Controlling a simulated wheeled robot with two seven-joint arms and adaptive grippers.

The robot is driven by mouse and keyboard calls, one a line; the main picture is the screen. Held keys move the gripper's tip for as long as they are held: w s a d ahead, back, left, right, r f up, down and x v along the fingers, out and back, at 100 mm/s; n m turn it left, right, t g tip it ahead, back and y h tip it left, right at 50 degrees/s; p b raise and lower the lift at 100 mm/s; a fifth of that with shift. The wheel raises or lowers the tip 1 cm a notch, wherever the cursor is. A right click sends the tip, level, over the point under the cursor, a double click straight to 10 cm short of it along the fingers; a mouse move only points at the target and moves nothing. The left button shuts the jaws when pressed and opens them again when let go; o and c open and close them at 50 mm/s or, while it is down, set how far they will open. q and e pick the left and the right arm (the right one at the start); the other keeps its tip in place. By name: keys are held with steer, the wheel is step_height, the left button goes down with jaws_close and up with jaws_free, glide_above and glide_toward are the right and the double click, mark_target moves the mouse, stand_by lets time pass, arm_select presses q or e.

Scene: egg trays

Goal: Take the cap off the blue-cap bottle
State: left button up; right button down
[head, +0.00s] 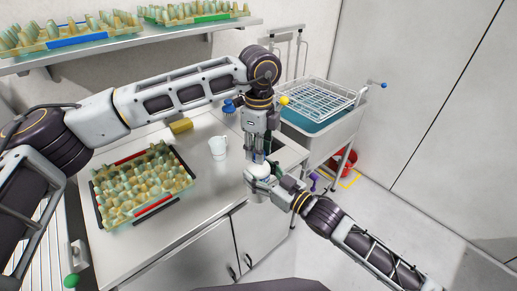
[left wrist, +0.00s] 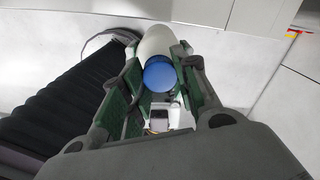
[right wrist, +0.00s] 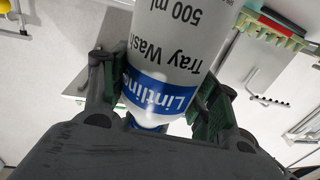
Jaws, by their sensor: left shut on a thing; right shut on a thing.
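The white bottle (right wrist: 185,45) has a blue label band and the words "Tray Wash 500 ml"; my right gripper (right wrist: 160,100) is shut on its body. In the head view the bottle (head: 259,170) is held near the counter's right front edge, partly hidden by both grippers. My left gripper (head: 259,150) reaches down onto its top from above. In the left wrist view the blue cap (left wrist: 160,75) sits between the left fingers, which are shut on it, with the white bottle (left wrist: 157,42) beyond it. I cannot tell whether cap and bottle still join.
A white mug (head: 217,148) and a yellow sponge (head: 181,126) stand on the steel counter (head: 200,215). A sink with a wire rack (head: 318,92) is at back right. A red bucket (head: 343,163) is on the floor.

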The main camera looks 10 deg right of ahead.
arm_select(q)
steer(key=shift+r, duration=1.1)
stand_by(0.3)
steer(key=shift+r, duration=2)
arm_select(e)
steer(key=shift+r, duration=0.1)
steer(key=shift+w+r, duration=0.1)
